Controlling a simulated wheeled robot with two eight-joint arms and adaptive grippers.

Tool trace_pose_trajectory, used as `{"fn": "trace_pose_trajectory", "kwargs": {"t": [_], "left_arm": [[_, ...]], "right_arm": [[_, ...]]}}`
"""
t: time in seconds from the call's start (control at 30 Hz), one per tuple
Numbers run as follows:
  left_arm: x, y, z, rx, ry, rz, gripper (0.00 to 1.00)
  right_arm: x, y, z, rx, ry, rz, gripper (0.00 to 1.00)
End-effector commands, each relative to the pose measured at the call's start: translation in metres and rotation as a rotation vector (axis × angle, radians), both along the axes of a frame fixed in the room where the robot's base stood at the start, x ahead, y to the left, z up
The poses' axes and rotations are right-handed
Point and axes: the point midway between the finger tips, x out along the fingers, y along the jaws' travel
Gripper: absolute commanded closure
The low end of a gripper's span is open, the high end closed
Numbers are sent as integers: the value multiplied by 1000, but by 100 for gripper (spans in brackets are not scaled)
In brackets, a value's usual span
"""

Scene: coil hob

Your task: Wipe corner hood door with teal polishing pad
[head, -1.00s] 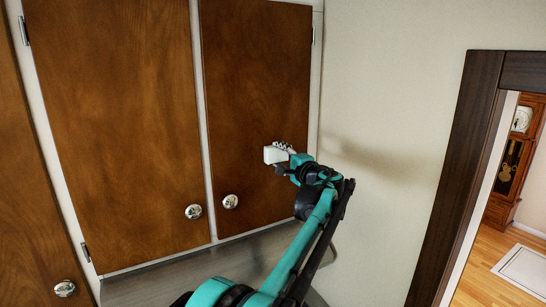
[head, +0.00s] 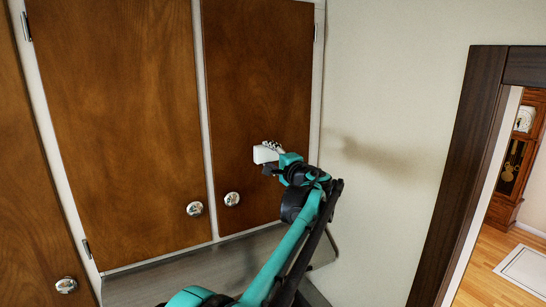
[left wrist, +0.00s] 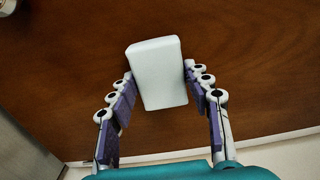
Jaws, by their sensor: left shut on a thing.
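The pad (head: 263,154) is a small pale block, looking whitish rather than clearly teal. My left gripper (head: 273,152) is shut on it, and the pad also shows between the two purple-padded fingers in the left wrist view (left wrist: 158,75). The narrow right-hand brown wooden door (head: 256,85), seemingly the corner hood door, is behind the pad. The pad is in front of its lower right half, above and right of its round knob (head: 232,199). I cannot tell whether the pad touches the wood. My right gripper is not in view.
A wider wooden door (head: 120,130) with a knob (head: 194,209) stands left of it. A grey ledge (head: 190,268) runs below the doors. A bare cream wall (head: 385,110) is on the right, then a dark doorway frame (head: 458,170).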

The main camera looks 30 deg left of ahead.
Motion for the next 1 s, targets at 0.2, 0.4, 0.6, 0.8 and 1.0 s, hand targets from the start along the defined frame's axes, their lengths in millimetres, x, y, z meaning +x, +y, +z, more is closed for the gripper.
{"fn": "trace_pose_trajectory", "kwargs": {"t": [0.2, 0.4, 0.6, 0.8, 1.0], "left_arm": [[-20, 11, -1, 0, 0, 4, 74], [-30, 17, 0, 0, 0, 2, 74], [-37, 21, 0, 0, 0, 4, 74], [-54, 29, 0, 0, 0, 4, 74], [-65, 34, 0, 0, 0, 2, 74]], "right_arm": [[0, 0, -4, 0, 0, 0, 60], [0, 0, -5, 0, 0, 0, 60], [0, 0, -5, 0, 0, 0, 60], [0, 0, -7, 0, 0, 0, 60], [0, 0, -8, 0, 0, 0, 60]]}}
